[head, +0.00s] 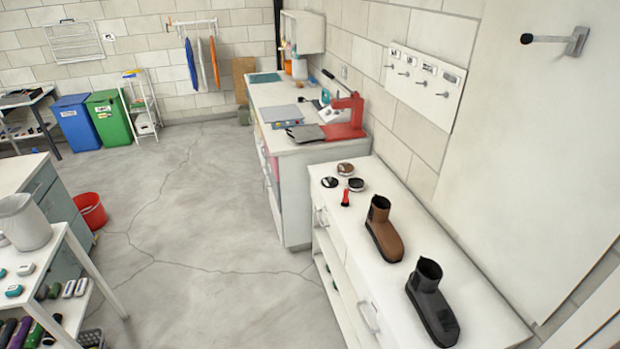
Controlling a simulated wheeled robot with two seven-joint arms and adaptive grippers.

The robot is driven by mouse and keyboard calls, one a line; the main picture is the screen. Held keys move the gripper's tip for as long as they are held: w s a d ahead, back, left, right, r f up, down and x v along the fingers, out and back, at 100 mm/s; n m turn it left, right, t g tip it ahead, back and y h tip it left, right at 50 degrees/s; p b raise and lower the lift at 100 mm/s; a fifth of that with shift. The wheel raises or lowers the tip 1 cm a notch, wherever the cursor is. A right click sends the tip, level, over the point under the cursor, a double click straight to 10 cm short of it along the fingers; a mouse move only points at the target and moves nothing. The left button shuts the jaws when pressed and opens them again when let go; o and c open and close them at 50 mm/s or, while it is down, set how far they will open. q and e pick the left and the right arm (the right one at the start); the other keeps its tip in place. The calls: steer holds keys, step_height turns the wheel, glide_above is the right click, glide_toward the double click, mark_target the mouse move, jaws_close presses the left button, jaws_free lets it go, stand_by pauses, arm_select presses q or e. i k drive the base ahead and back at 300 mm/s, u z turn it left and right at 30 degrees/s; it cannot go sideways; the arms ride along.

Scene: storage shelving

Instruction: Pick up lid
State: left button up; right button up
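Several small round items lie at the far end of the white cabinet top (385,275) on the right. One is a brown-topped disc (346,169), one is a flat black disc (330,182), and one is a dark-topped tin with a pale rim (356,185). They look like shoe polish tins or lids; I cannot tell for sure which one is the lid. A small red and black item (346,197) stands just in front of them. Neither of my grippers is in view.
A brown boot (383,232) and a black boot (430,300) stand nearer on the cabinet. A workbench with a red press (345,120) adjoins its far end. Wall hooks (424,80) are above. Open floor (210,240) lies left, with a red bucket (90,210).

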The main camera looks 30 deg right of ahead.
mark_target(328, 182)
steer(key=u, duration=0.25)
steer(key=i, duration=2)
steer(key=z, duration=0.35)
steer(key=i, duration=1.45)
steer(key=z, duration=1.75)
steer(key=i, duration=0.9)
steer(key=z, duration=0.7)
